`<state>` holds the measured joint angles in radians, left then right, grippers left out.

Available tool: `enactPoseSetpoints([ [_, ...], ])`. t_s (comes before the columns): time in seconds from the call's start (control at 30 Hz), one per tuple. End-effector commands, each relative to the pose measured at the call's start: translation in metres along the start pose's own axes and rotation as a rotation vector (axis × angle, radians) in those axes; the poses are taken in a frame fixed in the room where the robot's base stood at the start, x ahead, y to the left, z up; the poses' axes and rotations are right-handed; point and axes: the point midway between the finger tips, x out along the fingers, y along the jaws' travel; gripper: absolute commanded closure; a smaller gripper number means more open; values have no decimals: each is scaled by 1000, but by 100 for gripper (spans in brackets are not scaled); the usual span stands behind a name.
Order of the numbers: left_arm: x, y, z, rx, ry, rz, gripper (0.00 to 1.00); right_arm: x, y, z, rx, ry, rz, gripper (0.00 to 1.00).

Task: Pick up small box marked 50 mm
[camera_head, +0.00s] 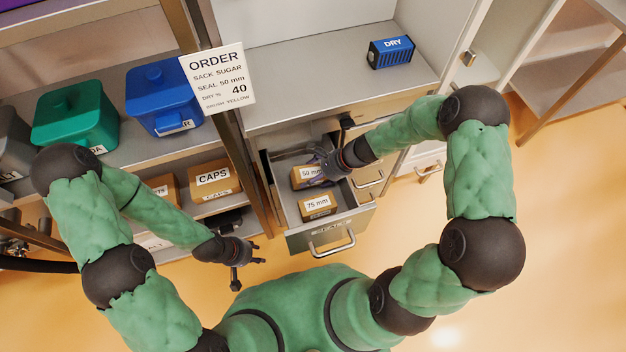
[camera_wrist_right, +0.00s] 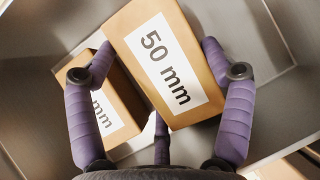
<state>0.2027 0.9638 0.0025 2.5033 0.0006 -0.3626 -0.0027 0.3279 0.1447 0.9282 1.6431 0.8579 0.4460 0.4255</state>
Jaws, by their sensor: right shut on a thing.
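The small cardboard box marked 50 mm (camera_head: 301,182) is in the open drawer (camera_head: 345,222), partly hidden by my right gripper (camera_head: 318,168). In the right wrist view the 50 mm box (camera_wrist_right: 188,118) sits tilted between the purple fingers of my right gripper (camera_wrist_right: 158,48), which is shut on it. Whether the box touches the drawer floor I cannot tell. My left gripper (camera_head: 256,252) is empty, with its fingers spread, outside the drawer to the left.
A 75 mm box (camera_head: 318,206) lies nearer the drawer front; a second box (camera_wrist_right: 118,98) shows beside the held one. A blue DRY box (camera_head: 391,52) stands on the counter. An ORDER sign (camera_head: 218,78) hangs left of the drawer. Shelves hold bins and a CAPS box (camera_head: 213,178).

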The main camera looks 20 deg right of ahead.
Motion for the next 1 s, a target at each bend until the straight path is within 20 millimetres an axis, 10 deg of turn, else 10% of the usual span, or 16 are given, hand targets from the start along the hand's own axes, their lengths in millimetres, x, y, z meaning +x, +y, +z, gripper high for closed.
enactPoseSetpoints([
  [0.23, 17, -6, -1, 0, 0, 0, 60, -2, 1, -3, 0, -57, -24, 75],
  [1.0, -67, 24, 2, 0, 0, 0, 60, -94, -12, 32, 0, -54, -23, 75],
])
